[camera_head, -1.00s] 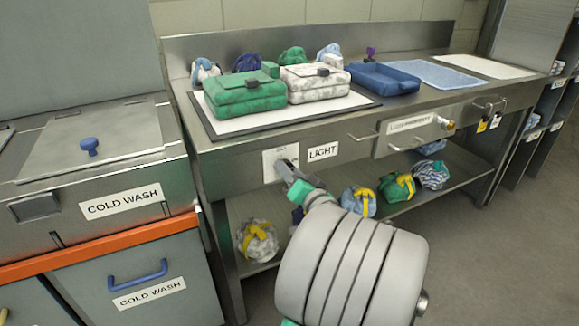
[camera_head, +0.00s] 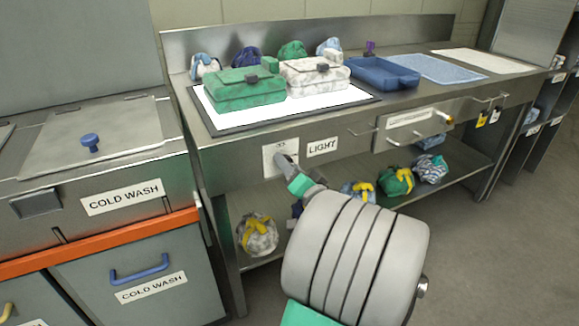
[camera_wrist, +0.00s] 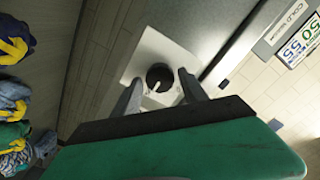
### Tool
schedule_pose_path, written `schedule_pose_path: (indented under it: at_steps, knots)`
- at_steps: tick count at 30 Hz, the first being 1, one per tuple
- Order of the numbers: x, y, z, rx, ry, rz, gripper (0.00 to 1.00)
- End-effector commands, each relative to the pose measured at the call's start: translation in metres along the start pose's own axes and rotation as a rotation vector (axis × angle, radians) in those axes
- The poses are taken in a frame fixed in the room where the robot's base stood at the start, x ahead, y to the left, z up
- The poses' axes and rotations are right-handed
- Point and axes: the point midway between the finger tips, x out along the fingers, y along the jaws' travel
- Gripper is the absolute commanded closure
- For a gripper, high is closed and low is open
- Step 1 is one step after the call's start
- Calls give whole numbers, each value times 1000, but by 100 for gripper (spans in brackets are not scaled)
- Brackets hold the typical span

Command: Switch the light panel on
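The light panel (camera_head: 300,107) is a flat, dark-framed board on the steel bench, and its surface glows bright white. A green bag (camera_head: 245,92) and a white patterned bag (camera_head: 313,80) lie on it. Its switch plate (camera_head: 269,160) is on the bench front, left of the LIGHT label (camera_head: 323,147). In the wrist view, the round dark knob (camera_wrist: 160,76) with a pale pointer line sits on the white plate (camera_wrist: 150,50). My gripper (camera_head: 287,167) is at the plate. Its fingers (camera_wrist: 160,82) stand apart on either side of the knob, with small gaps visible.
A blue tray (camera_head: 382,76) and a blue cloth (camera_head: 438,69) lie farther right on the bench. Several tied bags, including a green one (camera_head: 396,181), sit on the lower shelf (camera_head: 430,205). Cold wash units (camera_head: 160,290) stand at left. The floor at right is clear.

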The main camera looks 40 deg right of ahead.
Motion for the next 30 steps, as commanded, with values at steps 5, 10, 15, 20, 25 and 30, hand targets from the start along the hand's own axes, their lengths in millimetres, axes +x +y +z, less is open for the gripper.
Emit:
schedule_pose_path:
  at_steps: [5, 10, 15, 20, 25, 30]
  knots:
    - [0, 0, 0, -1, 0, -1, 41]
    - [-2, 0, -1, -2, 1, 0, 41]
    - [-26, 0, -3, 0, 5, 4, 41]
    - [-59, 1, -3, 0, 6, 5, 41]
    - [-76, 0, -1, -2, 2, 2, 41]
    - [-78, 0, 0, -2, 0, -1, 41]
